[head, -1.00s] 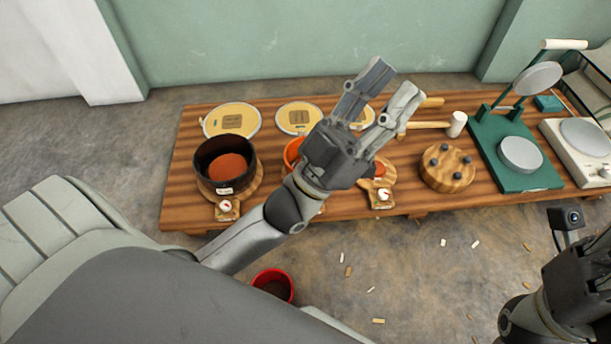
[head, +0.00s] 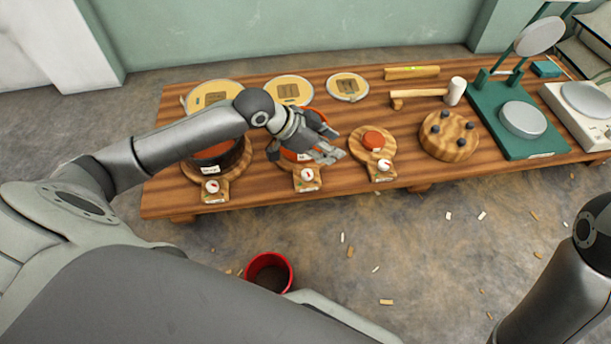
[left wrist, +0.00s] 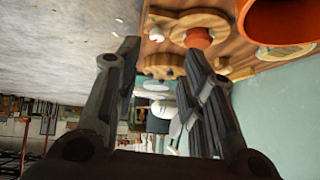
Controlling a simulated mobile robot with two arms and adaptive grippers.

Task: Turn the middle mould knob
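The middle mould is orange, partly hidden behind my left gripper. Its knob (head: 307,174), white with a red mark, sits on a small wooden tab at the front. My left gripper (head: 337,144) is open and empty, just above and to the right of the middle mould, fingers pointing right. The left wrist view shows its two fingers (left wrist: 160,90) apart with nothing between them. The left mould knob (head: 212,186) sits before the dark pot (head: 222,158). The right mould knob (head: 385,165) sits before the small orange mould (head: 373,140). My right gripper is out of view.
The wooden table (head: 420,185) also holds yellow-rimmed discs (head: 347,86), a mallet (head: 455,91), a round pegged block (head: 449,135) and a green press (head: 520,145). A red bucket (head: 269,272) stands on the floor.

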